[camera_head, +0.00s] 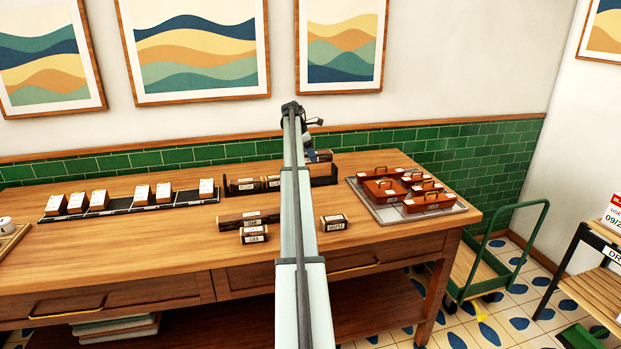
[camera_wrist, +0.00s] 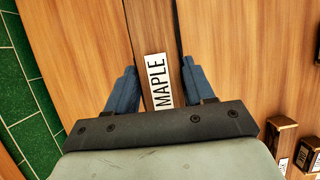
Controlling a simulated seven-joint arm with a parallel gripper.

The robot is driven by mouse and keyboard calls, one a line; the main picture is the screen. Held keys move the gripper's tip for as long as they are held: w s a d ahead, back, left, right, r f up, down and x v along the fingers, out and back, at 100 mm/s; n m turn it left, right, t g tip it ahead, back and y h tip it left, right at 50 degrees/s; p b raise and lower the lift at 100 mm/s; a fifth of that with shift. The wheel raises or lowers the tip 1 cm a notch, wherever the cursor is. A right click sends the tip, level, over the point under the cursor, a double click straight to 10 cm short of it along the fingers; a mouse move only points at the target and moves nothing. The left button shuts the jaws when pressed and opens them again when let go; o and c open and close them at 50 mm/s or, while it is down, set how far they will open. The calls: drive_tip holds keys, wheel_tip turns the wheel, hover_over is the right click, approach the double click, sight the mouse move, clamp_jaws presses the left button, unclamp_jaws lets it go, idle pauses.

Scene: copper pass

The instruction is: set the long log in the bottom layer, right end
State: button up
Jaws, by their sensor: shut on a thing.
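My gripper (camera_wrist: 158,88) is shut on a brown wooden log (camera_wrist: 150,35) with a white MAPLE label, one blue finger on each side. The log runs out past the top of the wrist view, so its full length is hidden. In the head view my arm covers most of the gripper, which is over the right part of the dark log rack (camera_head: 322,180). Small logs (camera_head: 243,185) lie in the rack's left part; its middle is hidden behind my arm. I cannot tell whether the held log touches the rack.
A longer log (camera_head: 248,219) and short logs (camera_head: 253,234) (camera_head: 334,222) lie on the table in front of the rack. A tray (camera_head: 443,217) with copper-brown pans is at the right. A dark strip (camera_head: 125,211) with white-topped boxes is at the left. Green tiles (camera_head: 480,150) line the wall behind.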

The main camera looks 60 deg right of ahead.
drive_tip(key=shift+f, duration=4.4)
drive_tip(key=shift+f, duration=0.1)
drive_tip(key=o, duration=1.2)
drive_tip(key=v, duration=1.2)
